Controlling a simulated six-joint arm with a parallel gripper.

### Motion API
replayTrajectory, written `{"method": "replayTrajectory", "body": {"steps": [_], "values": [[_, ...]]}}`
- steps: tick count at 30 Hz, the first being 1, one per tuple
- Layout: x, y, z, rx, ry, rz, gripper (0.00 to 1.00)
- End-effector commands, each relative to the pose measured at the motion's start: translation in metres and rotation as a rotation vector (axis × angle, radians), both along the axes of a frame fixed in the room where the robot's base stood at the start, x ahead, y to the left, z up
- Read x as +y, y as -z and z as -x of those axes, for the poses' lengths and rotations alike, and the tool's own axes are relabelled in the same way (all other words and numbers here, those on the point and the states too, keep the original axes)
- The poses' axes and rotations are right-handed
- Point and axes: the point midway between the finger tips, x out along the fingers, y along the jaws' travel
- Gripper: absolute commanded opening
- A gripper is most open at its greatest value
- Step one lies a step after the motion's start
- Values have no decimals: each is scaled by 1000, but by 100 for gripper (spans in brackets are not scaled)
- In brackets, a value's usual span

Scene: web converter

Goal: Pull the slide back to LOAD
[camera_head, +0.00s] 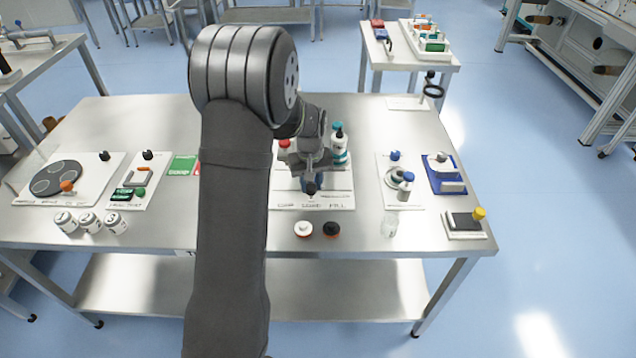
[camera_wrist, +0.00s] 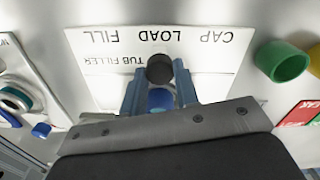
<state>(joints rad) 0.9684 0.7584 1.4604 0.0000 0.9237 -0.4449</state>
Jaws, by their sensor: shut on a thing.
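The tub filler's white plate (camera_head: 281,199) lies mid-table, with CAP, LOAD and FILL printed along its front edge. The labels read upside down on the plate in the wrist view (camera_wrist: 205,62). The slide's black knob (camera_head: 311,188) stands in line with the word LOAD; it also shows in the wrist view (camera_wrist: 160,68). My gripper (camera_head: 311,178) is at the knob, and its two fingers straddle it in the wrist view (camera_wrist: 158,92). A blue part (camera_wrist: 161,99) shows between the fingers. The slide's body is mostly hidden by my gripper.
A red-capped bottle (camera_head: 284,151) and a teal-and-white bottle (camera_head: 340,155) stand behind the plate. A pale disc (camera_head: 303,229) and a black disc (camera_head: 331,229) lie in front. White tubs (camera_head: 90,222) stand left. A blue-knobbed station (camera_head: 400,185) stands right.

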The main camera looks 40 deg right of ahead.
Motion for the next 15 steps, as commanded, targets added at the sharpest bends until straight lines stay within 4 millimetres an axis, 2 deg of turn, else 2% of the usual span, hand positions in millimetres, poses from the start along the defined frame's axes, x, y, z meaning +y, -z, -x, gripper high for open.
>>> {"method": "replayTrajectory", "body": {"steps": [3,4,7,15], "values": [[-1,0,0,-2,1,2,0],[-1,0,0,-2,1,2,32],[-1,0,0,-1,1,2,50],[-1,0,0,0,1,1,50]]}}
